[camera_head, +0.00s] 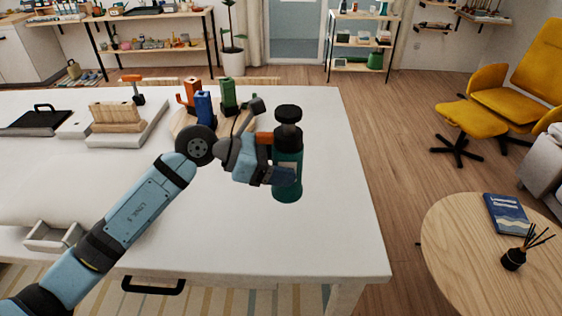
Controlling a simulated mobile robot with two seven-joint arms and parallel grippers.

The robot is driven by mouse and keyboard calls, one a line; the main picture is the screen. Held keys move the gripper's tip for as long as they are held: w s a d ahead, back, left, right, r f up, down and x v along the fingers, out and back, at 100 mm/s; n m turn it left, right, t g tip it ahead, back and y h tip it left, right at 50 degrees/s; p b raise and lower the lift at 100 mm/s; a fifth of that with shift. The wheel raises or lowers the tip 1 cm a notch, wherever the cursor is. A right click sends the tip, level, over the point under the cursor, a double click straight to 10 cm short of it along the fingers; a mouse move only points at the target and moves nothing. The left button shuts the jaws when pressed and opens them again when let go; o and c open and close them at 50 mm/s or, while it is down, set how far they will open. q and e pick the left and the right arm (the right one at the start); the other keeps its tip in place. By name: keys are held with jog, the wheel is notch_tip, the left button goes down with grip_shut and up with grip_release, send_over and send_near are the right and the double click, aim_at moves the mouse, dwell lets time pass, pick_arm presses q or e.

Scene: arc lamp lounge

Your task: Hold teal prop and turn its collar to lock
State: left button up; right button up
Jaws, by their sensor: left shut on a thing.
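The teal prop (287,188) is a dark teal cylinder with a black knob-like top (288,113). It is upright over the right part of the white table. My left gripper (282,172) is shut on its body from the left side. The fingers hide part of the prop's middle. An orange patch (264,138) shows beside its upper part; I cannot tell what it belongs to. I cannot tell whether the prop's base touches the table. A separate collar cannot be made out clearly. My right gripper is not in view.
The white table (335,235) is clear to the right and front of the prop. Behind my left arm stand orange (190,93), blue (204,108) and green (228,95) pieces on a wooden board. A wooden block (117,114) and a black-handled item (40,118) lie farther left.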

aim_at(281, 195)
pick_arm(q)
jog(key=shift+f+b, duration=1.25)
jog(key=shift+f, duration=0.55)
jog(key=shift+f+b, duration=0.7)
jog(key=shift+f, duration=0.25)
jog(key=shift+f+b, duration=0.7)
jog(key=shift+f, duration=0.25)
jog(key=shift+f+b, duration=0.55)
jog(key=shift+f, duration=0.15)
jog(key=shift+f+b, duration=0.65)
jog(key=shift+f, duration=0.6)
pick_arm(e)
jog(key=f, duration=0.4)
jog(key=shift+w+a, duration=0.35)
pick_arm(q)
jog(key=shift+f+b, duration=0.35)
jog(key=shift+b, duration=0.1)
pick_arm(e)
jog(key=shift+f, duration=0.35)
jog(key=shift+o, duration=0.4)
